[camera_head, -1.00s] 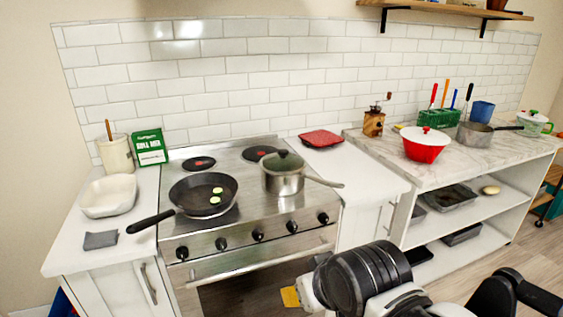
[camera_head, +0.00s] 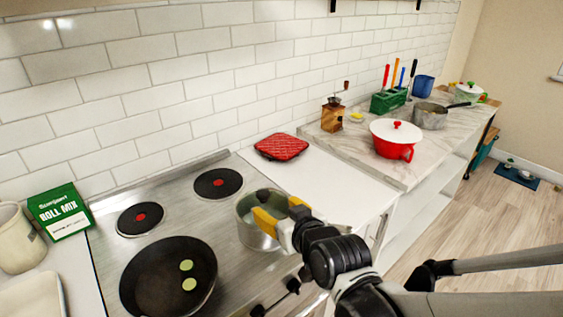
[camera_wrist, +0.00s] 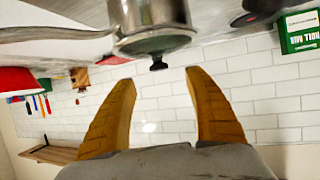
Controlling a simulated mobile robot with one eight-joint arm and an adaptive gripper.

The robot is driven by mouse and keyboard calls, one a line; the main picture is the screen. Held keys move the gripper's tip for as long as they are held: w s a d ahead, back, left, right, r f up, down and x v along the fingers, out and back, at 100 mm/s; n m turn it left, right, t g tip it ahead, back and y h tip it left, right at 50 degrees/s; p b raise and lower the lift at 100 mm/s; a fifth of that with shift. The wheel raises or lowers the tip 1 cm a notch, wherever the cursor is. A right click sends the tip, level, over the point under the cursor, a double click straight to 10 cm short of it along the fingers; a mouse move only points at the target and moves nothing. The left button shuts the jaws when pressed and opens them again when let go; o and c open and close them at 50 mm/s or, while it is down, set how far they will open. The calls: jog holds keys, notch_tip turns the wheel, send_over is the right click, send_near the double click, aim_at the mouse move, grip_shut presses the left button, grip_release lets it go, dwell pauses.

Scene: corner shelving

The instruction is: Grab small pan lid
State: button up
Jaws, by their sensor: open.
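A silver pan (camera_head: 249,233) stands on the stove with a glass lid (camera_head: 246,207) on it. The lid has a dark knob and is partly hidden by my gripper in the head view. My gripper (camera_head: 276,207) is open, its yellow fingers over the right part of the pan. In the wrist view, which appears upside down, the pan (camera_wrist: 150,18) and lid (camera_wrist: 155,43) lie ahead of my gripper (camera_wrist: 160,77). The black knob (camera_wrist: 158,63) points into the gap between the two open fingertips, just beyond them. Nothing is between the fingers.
A black frying pan (camera_head: 150,275) with green slices stands left of the pan. A red trivet (camera_head: 281,147) lies on the white counter behind. A red pot (camera_head: 397,148) stands on the marble counter. The tiled wall rises behind the stove.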

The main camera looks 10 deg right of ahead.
aim_at(266, 196)
jog(key=b+x, duration=0.2)
jog(key=x, duration=0.2)
jog(key=shift+w+f, duration=0.2)
jog(key=shift+w, duration=0.05)
jog(key=b+x, duration=0.1)
jog(key=x, duration=0.3)
jog(key=b+x, duration=0.1)
jog(key=x, duration=0.1)
jog(key=shift+w+r+b, duration=0.1)
jog(key=shift+r+b, duration=0.2)
jog(key=shift+r, duration=0.1)
jog(key=shift+d+r, duration=0.1)
jog(key=shift+r, duration=0.05)
jog(key=shift+c, duration=0.6)
grip_shut()
